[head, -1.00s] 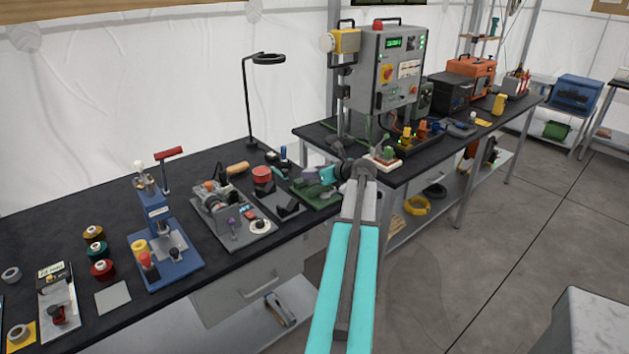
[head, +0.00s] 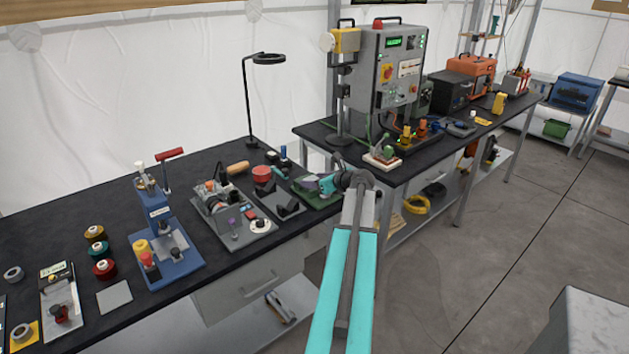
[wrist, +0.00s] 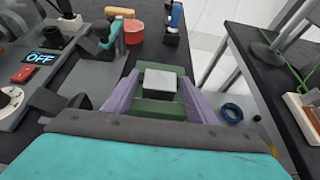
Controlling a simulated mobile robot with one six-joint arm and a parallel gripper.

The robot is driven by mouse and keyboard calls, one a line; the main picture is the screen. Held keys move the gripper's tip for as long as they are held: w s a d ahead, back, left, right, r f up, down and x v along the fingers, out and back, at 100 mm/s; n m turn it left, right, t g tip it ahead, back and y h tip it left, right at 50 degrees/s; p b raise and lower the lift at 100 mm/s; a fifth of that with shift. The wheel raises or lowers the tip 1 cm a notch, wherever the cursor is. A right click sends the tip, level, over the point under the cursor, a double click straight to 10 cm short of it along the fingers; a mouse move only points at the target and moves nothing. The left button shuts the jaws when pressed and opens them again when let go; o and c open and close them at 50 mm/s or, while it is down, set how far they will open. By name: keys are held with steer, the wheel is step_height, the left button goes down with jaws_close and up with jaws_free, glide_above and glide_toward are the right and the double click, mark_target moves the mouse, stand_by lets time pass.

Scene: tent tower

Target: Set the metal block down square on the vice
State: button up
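The green vice (head: 319,201) stands at the right end of the near bench, partly hidden by my gripper (head: 317,184) in the head view. In the wrist view the metal block (wrist: 159,80), pale grey and box-shaped, lies over the middle of the green vice (wrist: 157,107), looking about level and roughly in line with it. My gripper (wrist: 160,84) has its two purple-grey fingers spread, one on each side of the block. A narrow strip of green shows between the block and each finger, so they look apart. The block's underside is hidden.
A grey fixture with a lit OFF display (wrist: 43,58) and a red tub (wrist: 134,33) are left of and beyond the vice. A second bench (head: 385,176) with a grey control cabinet (head: 394,68) stands to the right, across a gap.

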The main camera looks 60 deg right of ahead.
steer(key=shift+r, duration=0.15)
steer(key=b+v, duration=0.1)
steer(key=v, duration=1.1)
steer(key=shift+b, duration=0.4)
stand_by(0.6)
